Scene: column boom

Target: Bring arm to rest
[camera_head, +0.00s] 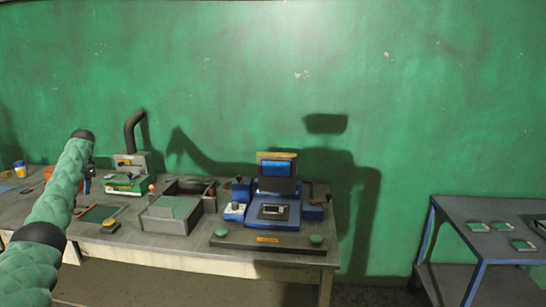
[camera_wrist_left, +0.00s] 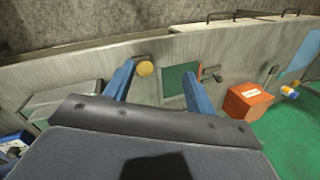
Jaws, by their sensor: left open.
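My left arm (camera_head: 55,210) comes in from the left in the head view, wrapped in a green padded sleeve with dark joints. Its gripper (camera_head: 89,182) is small and partly hidden there, over the left part of the workbench. In the left wrist view the gripper (camera_wrist_left: 158,85) has two blue fingers set wide apart with nothing held between them. A yellow round knob (camera_wrist_left: 145,68) and a green pad (camera_wrist_left: 181,80) show beyond the fingers, on the bench below. My right gripper is in neither view.
The workbench (camera_head: 190,245) holds a blue machine (camera_head: 277,185), a grey box (camera_head: 168,222) and a green-based device (camera_head: 125,184). An orange box (camera_wrist_left: 247,102) lies right of the fingers in the wrist view. A side table (camera_head: 480,210) with green pieces stands at right, past a floor gap.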

